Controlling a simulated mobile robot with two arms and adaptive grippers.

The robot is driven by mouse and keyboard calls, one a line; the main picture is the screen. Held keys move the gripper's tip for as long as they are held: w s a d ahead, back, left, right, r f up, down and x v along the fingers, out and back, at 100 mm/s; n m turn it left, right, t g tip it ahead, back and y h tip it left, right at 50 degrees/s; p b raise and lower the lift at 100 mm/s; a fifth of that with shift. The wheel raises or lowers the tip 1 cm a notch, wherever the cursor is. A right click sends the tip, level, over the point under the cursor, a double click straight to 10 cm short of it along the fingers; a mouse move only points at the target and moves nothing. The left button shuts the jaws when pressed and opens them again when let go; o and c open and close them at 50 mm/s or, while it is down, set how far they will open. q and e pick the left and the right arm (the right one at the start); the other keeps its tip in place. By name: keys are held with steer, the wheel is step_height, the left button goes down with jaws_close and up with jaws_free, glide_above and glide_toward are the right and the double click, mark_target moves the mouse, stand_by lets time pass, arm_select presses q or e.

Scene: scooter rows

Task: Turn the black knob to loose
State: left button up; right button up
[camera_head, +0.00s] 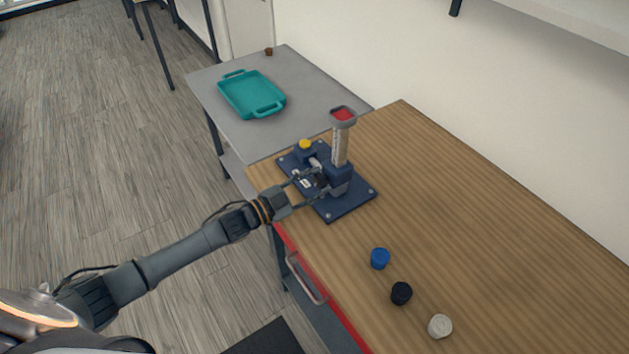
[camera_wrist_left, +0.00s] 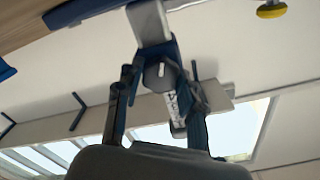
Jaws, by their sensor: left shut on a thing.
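A dark blue fixture (camera_head: 350,205) stands on the wooden bench, with a clear upright tube (camera_head: 341,148) topped by a red-filled cup (camera_head: 343,115). The black knob (camera_head: 321,181) is on the near side of the fixture's block, mostly hidden by my fingers. In the left wrist view the knob (camera_wrist_left: 160,76) looks dark grey with a short white mark, and sits between my fingertips. My left gripper (camera_head: 319,182) reaches in from the left and is shut on the knob; its fingers (camera_wrist_left: 160,88) show on both sides. My right gripper is not in view.
A yellow knob (camera_head: 305,145) tops a smaller part of the fixture. A blue cap (camera_head: 380,258), a black cap (camera_head: 401,293) and a white cap (camera_head: 440,326) lie on the bench (camera_head: 480,230). A teal tray (camera_head: 232,99) sits on the grey table behind. The bench's right side is clear.

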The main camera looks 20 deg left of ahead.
arm_select(q)
steer(key=shift+n, duration=2.1)
steer(key=o, duration=1.2)
steer(key=shift+s+a, duration=0.15)
steer(key=v, duration=1.1)
steer(key=shift+s+a, duration=0.25)
steer(key=shift+f, duration=0.1)
